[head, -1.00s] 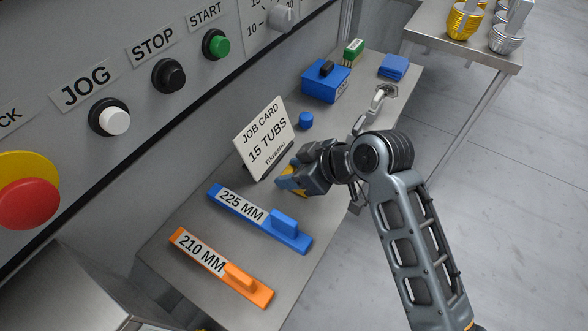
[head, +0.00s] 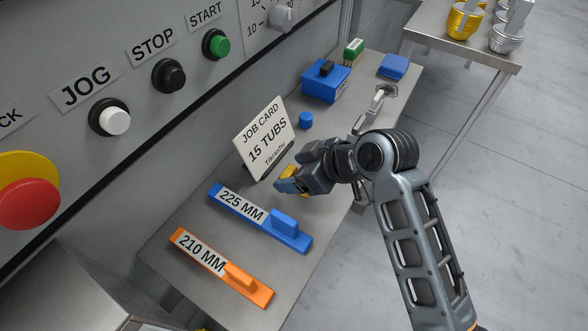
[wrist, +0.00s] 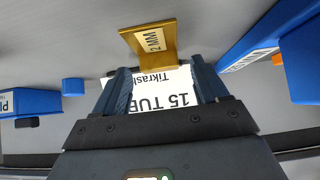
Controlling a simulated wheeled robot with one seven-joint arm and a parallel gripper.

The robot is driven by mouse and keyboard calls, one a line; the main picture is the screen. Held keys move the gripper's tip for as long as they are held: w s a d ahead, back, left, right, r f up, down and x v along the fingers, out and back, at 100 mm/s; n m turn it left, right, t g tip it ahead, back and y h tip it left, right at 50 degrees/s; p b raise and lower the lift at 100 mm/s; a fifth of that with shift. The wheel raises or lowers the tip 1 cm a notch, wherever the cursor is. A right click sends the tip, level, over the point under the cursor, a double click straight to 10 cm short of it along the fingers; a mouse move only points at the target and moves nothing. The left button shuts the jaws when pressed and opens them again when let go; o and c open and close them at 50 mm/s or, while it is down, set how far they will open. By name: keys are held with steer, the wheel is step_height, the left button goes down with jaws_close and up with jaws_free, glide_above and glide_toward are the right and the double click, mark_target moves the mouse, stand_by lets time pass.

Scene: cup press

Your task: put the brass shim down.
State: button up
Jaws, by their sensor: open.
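The brass shim (wrist: 153,42) is a yellow metal piece with a 2 MM label, seen just beyond my fingertips in the wrist view. It appears to rest on the grey bench (head: 190,215). My gripper (wrist: 160,75) is open, with its two fingers apart and clear of the shim's sides in that view. In the head view my gripper (head: 288,182) is low over the bench, in front of the job card, and partly hides the shim.
The job card (head: 264,137) stands close behind my gripper. The blue 225 MM bar (head: 237,204) and orange 210 MM bar (head: 200,252) lie nearer. A small blue cylinder (head: 306,120), blue box (head: 325,82) and blue block (head: 394,67) are farther along. Press buttons line the left panel.

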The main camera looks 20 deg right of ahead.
steer(key=v, duration=1.1)
steer(key=shift+s+d, duration=0.1)
steer(key=shift+s, duration=0.1)
steer(key=s+f+m+t, duration=0.1)
steer(key=s+f, duration=0.1)
steer(key=s+f+m+h, duration=0.1)
steer(key=s+f+m, duration=0.1)
steer(key=f, duration=0.1)
steer(key=shift+s+t, duration=0.4)
steer(key=s+d+f+m+t+h, duration=0.1)
steer(key=s+f+m+t+h, duration=0.15)
steer(key=s, duration=0.65)
steer(key=s+r+m+t+h, duration=0.1)
steer(key=s+r, duration=0.3)
steer(key=s, duration=0.3)
steer(key=s+r+t, duration=0.2)
steer(key=s+r, duration=0.3)
steer(key=s, duration=0.3)
steer(key=shift+d+r+m+h, duration=0.3)
steer(key=shift+d+m+h, duration=0.05)
steer(key=shift+d, duration=0.05)
steer(key=shift+c, duration=0.2)
